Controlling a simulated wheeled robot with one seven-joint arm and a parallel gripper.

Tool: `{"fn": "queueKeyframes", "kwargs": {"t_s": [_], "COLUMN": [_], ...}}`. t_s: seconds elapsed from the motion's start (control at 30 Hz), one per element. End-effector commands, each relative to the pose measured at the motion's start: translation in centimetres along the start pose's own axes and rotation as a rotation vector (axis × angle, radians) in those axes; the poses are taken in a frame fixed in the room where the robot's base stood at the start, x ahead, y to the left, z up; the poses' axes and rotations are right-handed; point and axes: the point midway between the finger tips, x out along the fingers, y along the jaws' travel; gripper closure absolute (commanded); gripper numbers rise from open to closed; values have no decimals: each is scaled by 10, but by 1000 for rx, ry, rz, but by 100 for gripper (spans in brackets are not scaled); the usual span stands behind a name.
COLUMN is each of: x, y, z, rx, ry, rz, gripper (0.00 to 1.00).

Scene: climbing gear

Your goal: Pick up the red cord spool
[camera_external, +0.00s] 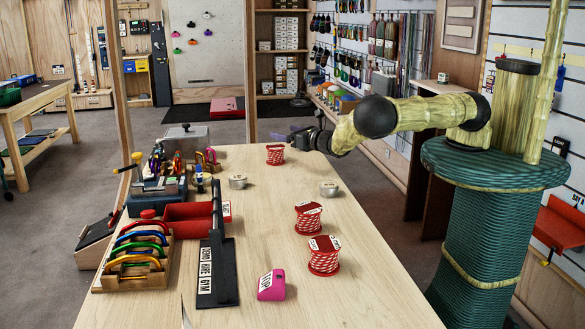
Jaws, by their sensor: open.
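Three red-and-white cord spools stand upright on the wooden table (374,285). One red cord spool (275,154) is at the far end. A second red cord spool (308,220) is at the middle right, and a third red cord spool (324,256) is just in front of it. My gripper (293,138) is small and dark in this view. It is open, above and slightly right of the far spool, near the table's far edge. I see nothing held in it. The far spool looks apart from the fingers, but the exact gap is hard to tell.
Two round metal tins (238,181) (329,188) sit between the spools. The middle of the table is clear.

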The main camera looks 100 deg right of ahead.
Motion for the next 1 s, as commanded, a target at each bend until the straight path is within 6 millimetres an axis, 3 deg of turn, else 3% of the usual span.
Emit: {"fn": "queueKeyframes", "kwargs": {"t_s": [0.43,0.6,1.0], "x": [0,16,20], "y": [-1,-1,-1], "z": [-74,-73,-72], "rx": [0,2,2], "ry": [3,1,0], "rz": [-2,-3,-3], "gripper": [16,16,16]}}
